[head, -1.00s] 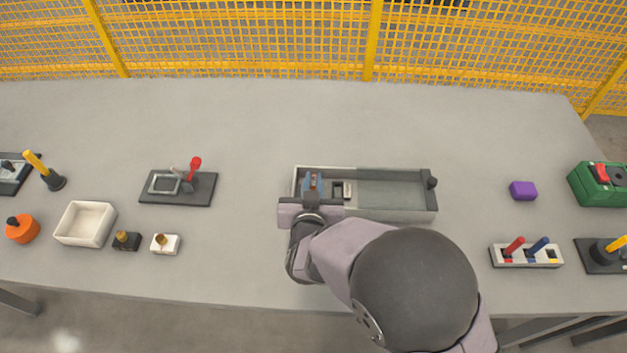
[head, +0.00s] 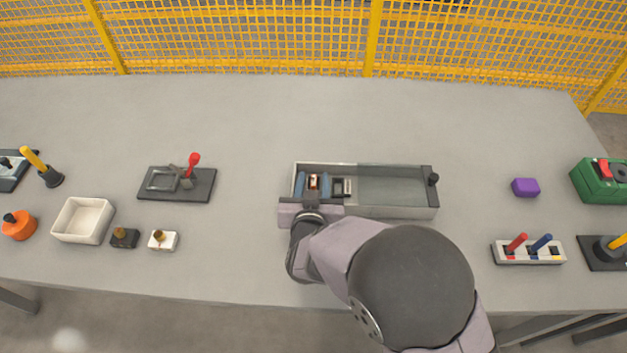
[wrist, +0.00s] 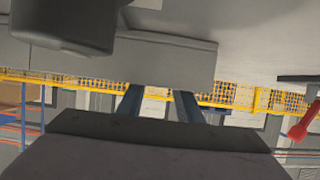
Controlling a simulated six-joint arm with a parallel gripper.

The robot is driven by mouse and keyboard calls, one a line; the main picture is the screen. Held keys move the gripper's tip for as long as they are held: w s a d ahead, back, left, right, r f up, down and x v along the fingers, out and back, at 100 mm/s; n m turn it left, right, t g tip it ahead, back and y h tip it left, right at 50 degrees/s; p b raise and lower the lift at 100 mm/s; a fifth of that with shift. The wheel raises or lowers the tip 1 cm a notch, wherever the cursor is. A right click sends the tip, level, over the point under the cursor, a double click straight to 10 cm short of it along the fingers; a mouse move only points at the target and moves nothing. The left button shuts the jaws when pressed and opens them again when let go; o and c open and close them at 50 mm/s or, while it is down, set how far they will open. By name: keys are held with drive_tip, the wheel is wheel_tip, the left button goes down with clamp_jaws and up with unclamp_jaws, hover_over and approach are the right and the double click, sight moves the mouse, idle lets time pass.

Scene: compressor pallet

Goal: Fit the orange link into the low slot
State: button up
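A long grey box (head: 400,213) stands mid-table, with a clear cover over its right part. My gripper (head: 312,184) is inside its open left end, its blue fingers apart. Between them shows a small orange piece (head: 313,182), likely the orange link, on or in a pale and dark fitting; I cannot tell how deep it sits. A gap shows on each side of it. A similar pale and dark fitting (head: 342,187) is just right of the fingers. I cannot make out which slot is the low one. The wrist view shows the two blue fingers (wrist: 158,104) apart, nothing visible between them.
A red-handled clamp on a dark plate (head: 176,184) and a white tray (head: 83,220) stand left. A purple block (head: 525,187), a block with red and blue pegs (head: 528,252) and a green box (head: 598,181) stand right. The table behind the grey box is clear.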

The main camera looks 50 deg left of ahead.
drive_tip(key=shift+v, duration=3.65)
